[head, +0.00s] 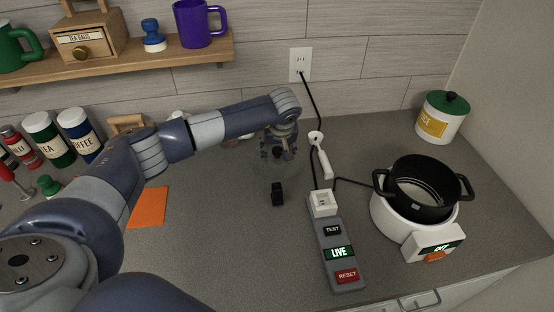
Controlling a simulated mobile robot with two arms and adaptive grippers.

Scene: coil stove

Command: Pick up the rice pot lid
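A white pot labelled RICE (436,124) stands at the back right with a green lid (448,103) on it. A black two-handled pot (426,207), with no lid on it, sits on the white stove (389,217) at the right. My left gripper (278,155) points down over the middle of the counter, far left of both pots. A faint, see-through round shape (274,171) shows around its fingertips, possibly a glass lid with a dark knob between the fingers. I cannot tell whether the fingers touch it. My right gripper is out of view.
The stove display (439,246) seems to read OFF. An orange square (147,207) lies left. A shelf (120,60) overhangs behind.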

